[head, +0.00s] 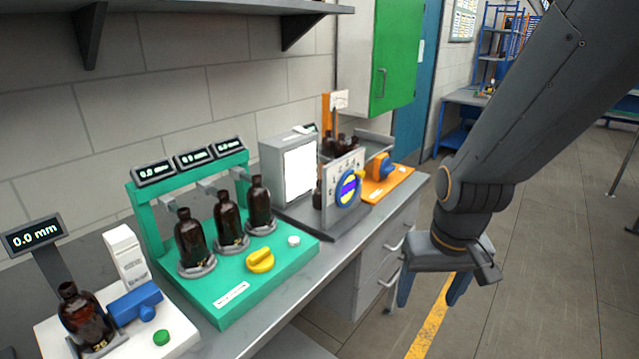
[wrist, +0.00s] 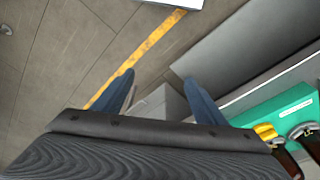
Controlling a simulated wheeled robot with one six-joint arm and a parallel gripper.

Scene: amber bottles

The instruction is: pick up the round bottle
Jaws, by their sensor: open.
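Several dark amber bottles stand on the bench in the head view, and I cannot tell for sure which one the task calls round. One bottle (head: 84,318) sits at the near left on a white station. Three stand in ring holders on a green stand: a left bottle (head: 191,241), a middle bottle (head: 229,222) and a right bottle (head: 260,207). More bottles (head: 340,144) are at the back, partly hidden. My gripper (head: 430,288) is open and empty, over the floor to the right of the bench. Its blue fingers also show apart in the wrist view (wrist: 160,84).
The green stand (head: 219,297) has a yellow knob (head: 261,261) and displays above. A blue clamp (head: 136,302) and white box (head: 125,257) are beside the near-left bottle. A panel with a blue dial (head: 348,190) stands farther along. The floor right of the bench is open.

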